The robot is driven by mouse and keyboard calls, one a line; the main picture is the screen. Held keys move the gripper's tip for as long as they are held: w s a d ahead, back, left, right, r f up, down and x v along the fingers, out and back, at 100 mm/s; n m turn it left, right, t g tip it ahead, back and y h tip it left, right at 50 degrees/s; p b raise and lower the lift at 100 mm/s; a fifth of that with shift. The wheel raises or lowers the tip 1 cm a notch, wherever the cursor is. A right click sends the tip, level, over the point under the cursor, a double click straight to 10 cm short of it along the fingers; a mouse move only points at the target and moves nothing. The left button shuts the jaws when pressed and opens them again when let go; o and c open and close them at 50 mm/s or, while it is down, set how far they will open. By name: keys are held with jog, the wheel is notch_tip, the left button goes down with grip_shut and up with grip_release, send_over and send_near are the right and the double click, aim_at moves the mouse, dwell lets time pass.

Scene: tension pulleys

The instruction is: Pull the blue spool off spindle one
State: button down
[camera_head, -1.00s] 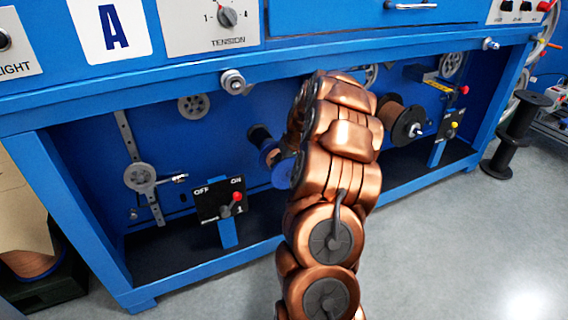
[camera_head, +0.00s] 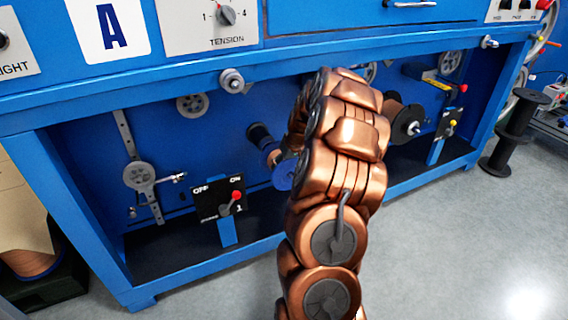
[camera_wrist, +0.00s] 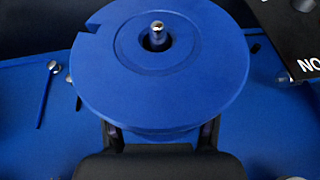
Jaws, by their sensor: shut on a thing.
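The blue spool (camera_head: 284,177) shows at the left of my arm in the head view, partly hidden by it. In the wrist view the spool's round flange (camera_wrist: 100,75) fills the upper middle. The tip of a metal spindle (camera_wrist: 157,27) shows inside its centre hole, so the spool is still around the spindle. My gripper (camera_wrist: 160,136) is shut on the spool, with one dark finger on each side below the front flange. Its fingertips are mostly hidden under the flange. The spindle's base is hidden.
The OFF/ON switch panel (camera_head: 219,197) stands left of the spool; its edge also shows in the wrist view (camera_wrist: 295,35). A copper-coloured spool with a black flange (camera_head: 408,125) is to the right. The blue cabinet frame (camera_head: 200,268) surrounds the bay. Grey floor in front is clear.

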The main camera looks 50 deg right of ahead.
aim_at(292, 175)
jog(key=shift+s+a+r, duration=0.1)
jog(key=shift+s+a, duration=0.2)
jog(key=shift+s, duration=0.6)
jog(key=shift+r+p, duration=0.15)
jog(key=shift+p, duration=0.15)
jog(key=shift+s, duration=0.15)
dwell(0.6)
jog(key=shift+s+a, duration=0.2)
jog(key=shift+s, duration=0.4)
jog(key=shift+s+a, duration=0.2)
jog(key=shift+s, duration=0.3)
jog(key=shift+s+a, duration=0.2)
jog(key=shift+s, duration=0.25)
jog(key=shift+s, duration=0.15)
dwell(0.5)
jog(key=shift+s+a, duration=0.25)
jog(key=shift+s, duration=0.5)
jog(key=shift+s+a, duration=0.25)
jog(key=shift+s, duration=0.45)
jog(key=shift+s+a, duration=0.1)
jog(key=shift+s, duration=0.15)
dwell(0.5)
jog(key=shift+s+a, duration=0.25)
jog(key=shift+s, duration=0.45)
jog(key=shift+s+a, duration=0.25)
jog(key=shift+s, duration=0.45)
